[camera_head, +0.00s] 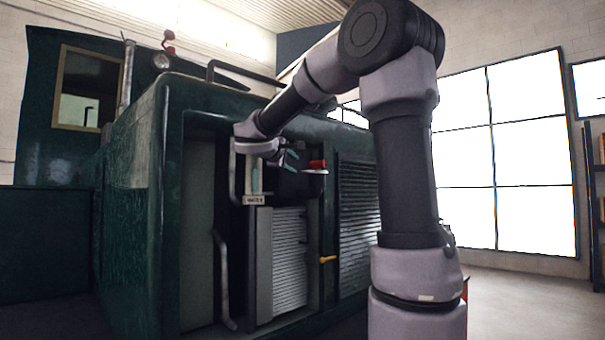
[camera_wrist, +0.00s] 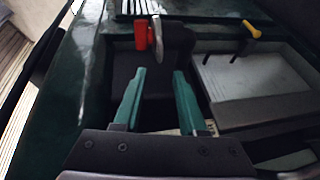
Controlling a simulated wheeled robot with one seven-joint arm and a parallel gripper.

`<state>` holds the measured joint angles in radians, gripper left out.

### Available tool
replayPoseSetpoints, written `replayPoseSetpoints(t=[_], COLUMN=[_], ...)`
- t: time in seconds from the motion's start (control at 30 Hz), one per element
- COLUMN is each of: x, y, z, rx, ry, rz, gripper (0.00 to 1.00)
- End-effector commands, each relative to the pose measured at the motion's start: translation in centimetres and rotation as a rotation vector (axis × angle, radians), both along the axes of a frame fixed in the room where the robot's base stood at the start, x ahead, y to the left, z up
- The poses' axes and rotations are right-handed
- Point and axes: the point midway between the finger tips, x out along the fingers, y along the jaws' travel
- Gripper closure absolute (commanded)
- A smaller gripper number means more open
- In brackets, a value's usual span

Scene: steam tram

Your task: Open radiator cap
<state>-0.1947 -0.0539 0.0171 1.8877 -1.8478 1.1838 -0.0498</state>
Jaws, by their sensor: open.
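A silver part with a red block beside it shows in the engine bay in the head view (camera_head: 316,168); it may be the radiator cap, but I cannot tell for sure. In the wrist view the red block (camera_wrist: 141,36) and the curved silver piece (camera_wrist: 157,38) lie beyond my fingertips, near the top centre. My gripper (camera_wrist: 160,73) is open, its two teal fingers apart with nothing between them. In the head view my gripper (camera_head: 291,157) is just left of the red and silver part, apart from it. The ribbed radiator (camera_head: 290,260) stands below.
The green locomotive body (camera_head: 145,200) frames the open bay. A yellow-handled lever (camera_head: 327,259) sits low right of the radiator and shows in the wrist view (camera_wrist: 251,28). A bent pipe (camera_head: 223,280) stands at left. A slatted grille (camera_head: 358,220) is on the right.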

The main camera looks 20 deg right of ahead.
Motion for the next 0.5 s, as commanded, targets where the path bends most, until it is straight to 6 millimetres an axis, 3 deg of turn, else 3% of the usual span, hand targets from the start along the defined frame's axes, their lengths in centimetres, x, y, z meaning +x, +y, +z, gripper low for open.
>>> replayPoseSetpoints(t=[0.5], x=[5.7], y=[-6.4], z=[-1.7], rx=[0.003], ry=[0.001], rz=[-0.004], gripper=[0.59])
